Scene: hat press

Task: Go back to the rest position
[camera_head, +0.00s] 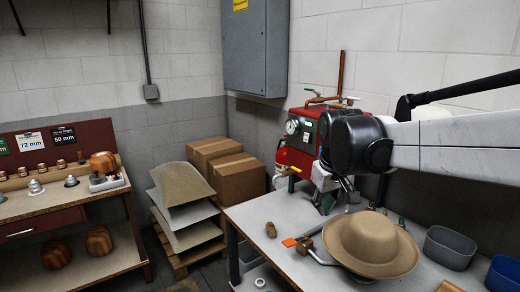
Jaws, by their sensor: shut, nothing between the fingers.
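My arm reaches in from the right, with its black wrist joint in front of the red machine. My gripper (346,187) hangs below that joint, small and dark against the machine's parts. It is shut and empty. It is above the table, behind and left of the tan felt hat (372,243), and apart from it. The hat sits brim down at the table's right half. The wrist hides part of the red press machine (299,133), which has a gauge and pipes.
The grey work table (262,212) holds a small wooden piece (271,230), an orange-tipped tool (291,242) and blue-grey bins (449,247). Cardboard boxes (237,178) and stacked sheets (180,186) stand left of it. A wooden bench (60,203) with hat blocks is at far left.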

